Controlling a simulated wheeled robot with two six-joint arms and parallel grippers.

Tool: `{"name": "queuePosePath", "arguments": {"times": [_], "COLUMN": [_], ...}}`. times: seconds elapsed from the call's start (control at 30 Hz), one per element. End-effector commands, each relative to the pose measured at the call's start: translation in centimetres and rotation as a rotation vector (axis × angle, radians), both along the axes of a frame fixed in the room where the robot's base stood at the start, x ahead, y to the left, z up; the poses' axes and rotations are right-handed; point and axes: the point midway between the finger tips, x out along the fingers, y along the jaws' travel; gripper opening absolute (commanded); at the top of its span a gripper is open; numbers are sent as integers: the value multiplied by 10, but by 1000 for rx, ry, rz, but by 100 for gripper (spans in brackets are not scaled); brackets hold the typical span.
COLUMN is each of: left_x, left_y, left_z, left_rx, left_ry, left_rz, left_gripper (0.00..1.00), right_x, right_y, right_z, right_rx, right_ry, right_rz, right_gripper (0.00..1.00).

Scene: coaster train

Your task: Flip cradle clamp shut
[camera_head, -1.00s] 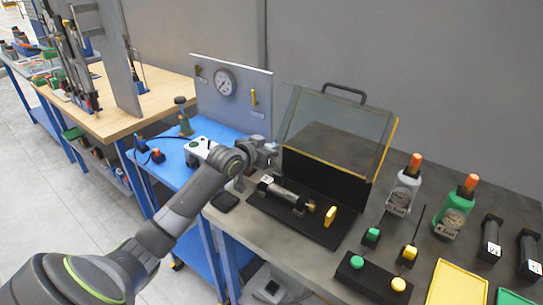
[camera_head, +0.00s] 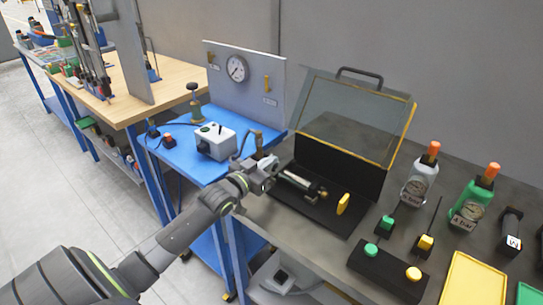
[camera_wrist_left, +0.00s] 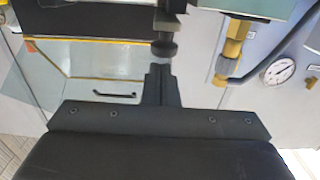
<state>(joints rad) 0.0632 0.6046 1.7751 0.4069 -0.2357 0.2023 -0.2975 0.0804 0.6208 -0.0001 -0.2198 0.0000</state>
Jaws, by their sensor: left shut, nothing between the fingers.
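The cradle is a black base plate (camera_head: 312,212) on the grey bench, with a silver and black cylinder (camera_head: 302,184) lying on it. My left gripper (camera_head: 271,165) is shut and empty at the left end of the cylinder, partly covering that end. In the left wrist view, its closed fingertips (camera_wrist_left: 160,72) point at a dark round knob on a stem (camera_wrist_left: 164,47), very close to it. That knob may be part of the clamp; I cannot tell whether they touch. The clamp's position is unclear in the head view. My right gripper is not in view.
A clear-lidded case (camera_head: 350,125) stands open behind the cradle. A yellow upright piece (camera_head: 343,203) sits to its right. A brass fitting with a hose (camera_wrist_left: 234,42) is close to the fingers. A button box (camera_head: 388,270) and bottles (camera_head: 420,180) stand further right.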

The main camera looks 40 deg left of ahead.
Motion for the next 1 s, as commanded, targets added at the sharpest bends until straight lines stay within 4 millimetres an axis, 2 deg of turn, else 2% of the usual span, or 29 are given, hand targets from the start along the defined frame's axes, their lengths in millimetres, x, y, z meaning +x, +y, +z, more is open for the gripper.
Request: {"name": "queuePosePath", "arguments": {"times": [0.2, 1.0], "left_x": [-4, -7], "left_y": [1, 2], "left_z": [-11, -23], "left_rx": [0, -2], "left_ry": [2, 14], "left_rz": [1, 5], "left_gripper": [0, 0], "right_x": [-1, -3], "right_y": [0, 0], "right_z": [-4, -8], "right_rx": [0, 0], "right_ry": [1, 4], "right_rz": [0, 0], "right_gripper": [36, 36]}}
